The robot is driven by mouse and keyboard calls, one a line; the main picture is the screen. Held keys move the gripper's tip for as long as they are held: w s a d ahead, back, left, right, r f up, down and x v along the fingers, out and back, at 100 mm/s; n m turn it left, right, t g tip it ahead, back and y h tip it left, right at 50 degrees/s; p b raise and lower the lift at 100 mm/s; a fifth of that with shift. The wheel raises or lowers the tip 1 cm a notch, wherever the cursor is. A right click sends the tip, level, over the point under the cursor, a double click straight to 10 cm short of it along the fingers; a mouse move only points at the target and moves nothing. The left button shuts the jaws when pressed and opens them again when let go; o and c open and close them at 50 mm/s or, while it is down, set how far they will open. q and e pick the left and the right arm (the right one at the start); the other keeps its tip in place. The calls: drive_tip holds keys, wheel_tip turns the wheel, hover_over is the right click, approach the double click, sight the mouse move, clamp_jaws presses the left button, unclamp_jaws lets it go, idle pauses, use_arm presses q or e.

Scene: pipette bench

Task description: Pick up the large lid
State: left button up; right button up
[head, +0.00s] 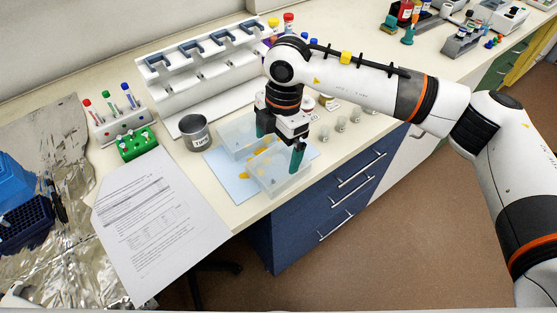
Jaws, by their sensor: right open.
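Two clear, frosted box-shaped pieces stand on a light blue mat (221,178) at the bench's front edge. The nearer piece (272,180) and the farther piece (232,136) sit close together, with yellow bits showing at them. I cannot tell for sure which is the large lid. My right gripper (280,152) points down over them with its teal fingertips spread apart. One fingertip is by the farther piece, the other at the nearer piece's right side. Nothing shows held between them; contact is unclear. My left gripper is not in view.
A metal cup (196,134) stands left of the mat, near a green rack (137,145) and a tube rack (119,125). A white pipette stand (205,68) is behind. Small clear cups (341,124) stand to the right. Printed paper (158,225) lies in front left.

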sight(278, 159)
drive_tip(key=f+p, duration=0.1)
drive_tip(key=f, duration=0.1)
drive_tip(key=f+p, duration=0.1)
drive_tip(key=f, duration=0.1)
drive_tip(key=shift+s+d+f, duration=0.15)
drive_tip(key=shift+d+f, duration=0.05)
drive_tip(key=shift+f, duration=0.2)
drive_tip(key=shift+a+f, duration=0.1)
drive_tip(key=shift+f, duration=0.3)
drive_tip(key=shift+c, duration=0.3)
drive_tip(key=c, duration=0.7)
drive_tip(key=shift+o, duration=0.2)
